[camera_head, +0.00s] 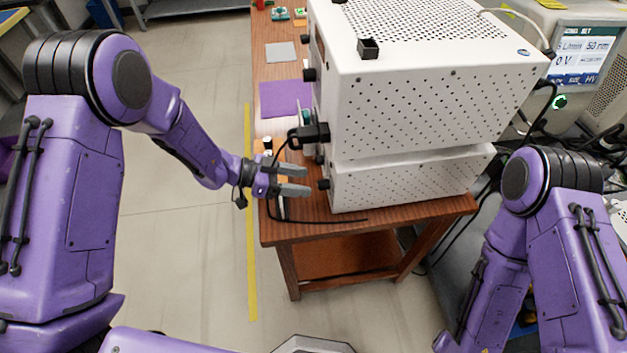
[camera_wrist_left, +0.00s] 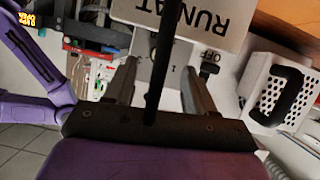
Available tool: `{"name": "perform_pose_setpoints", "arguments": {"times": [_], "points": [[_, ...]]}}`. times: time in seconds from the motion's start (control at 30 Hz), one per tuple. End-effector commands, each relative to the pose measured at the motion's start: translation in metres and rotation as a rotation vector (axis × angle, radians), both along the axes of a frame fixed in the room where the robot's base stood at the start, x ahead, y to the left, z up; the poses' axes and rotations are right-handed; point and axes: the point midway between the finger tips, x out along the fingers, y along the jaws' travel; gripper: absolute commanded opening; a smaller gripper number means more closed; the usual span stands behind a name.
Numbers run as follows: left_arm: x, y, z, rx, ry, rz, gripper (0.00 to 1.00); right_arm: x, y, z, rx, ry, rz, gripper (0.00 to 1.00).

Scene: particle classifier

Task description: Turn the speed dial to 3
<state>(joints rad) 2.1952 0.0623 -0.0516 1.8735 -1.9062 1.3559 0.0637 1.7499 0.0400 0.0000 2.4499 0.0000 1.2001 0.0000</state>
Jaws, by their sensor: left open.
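My left gripper (camera_head: 303,180) is open beside the lower white machine box (camera_head: 415,180). Its fingertips are close to a black knob (camera_head: 324,185) on the box's left face; I cannot tell whether they touch. In the left wrist view the two fingers of my left gripper (camera_wrist_left: 160,75) stand apart, pointing at a light panel with upside-down lettering (camera_wrist_left: 185,15). A small dark knob (camera_wrist_left: 208,70) by an "OFF" mark sits near the right fingertip. A black cable crosses between the fingers and hides part of the panel. The speed dial and its setting are not clearly readable. My right gripper is out of view.
A larger perforated white box (camera_head: 420,90) stands on the lower one, with a black plug (camera_head: 310,134) and cable projecting left. A purple mat (camera_head: 285,98) lies on the wooden table (camera_head: 350,228). Open floor (camera_head: 190,240) lies left of the table. A screened instrument (camera_head: 583,60) stands right.

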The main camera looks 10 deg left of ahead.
Motion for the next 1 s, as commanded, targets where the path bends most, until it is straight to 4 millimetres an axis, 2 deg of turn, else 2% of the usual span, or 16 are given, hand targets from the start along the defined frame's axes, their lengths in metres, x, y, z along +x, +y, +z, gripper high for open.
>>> {"name": "perform_pose_setpoints", "arguments": {"times": [0.1, 0.2, 0.53, 0.57, 0.7, 0.73, 1.0], "points": [[0.005, -0.02, -0.008, 0.001, 0.002, -0.001, 0.55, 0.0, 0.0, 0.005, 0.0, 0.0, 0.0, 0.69], [0.008, -0.032, -0.013, 0.001, 0.002, -0.001, 0.55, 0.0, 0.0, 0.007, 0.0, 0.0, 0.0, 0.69], [0.011, -0.038, -0.017, 0.0, 0.0, 0.002, 0.55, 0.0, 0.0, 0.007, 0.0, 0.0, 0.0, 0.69], [0.011, -0.038, -0.017, 0.0, 0.0, 0.002, 0.48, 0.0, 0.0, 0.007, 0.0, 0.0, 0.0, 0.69], [0.01, -0.038, -0.017, 0.0, 0.0, 0.002, 0.03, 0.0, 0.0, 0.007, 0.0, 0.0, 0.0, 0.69], [0.01, -0.038, -0.017, 0.0, 0.0, 0.002, 0.0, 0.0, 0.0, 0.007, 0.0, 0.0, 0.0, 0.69], [0.011, -0.038, -0.016, 0.001, -0.003, 0.002, 0.0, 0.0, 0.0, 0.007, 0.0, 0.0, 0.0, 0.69]]}}
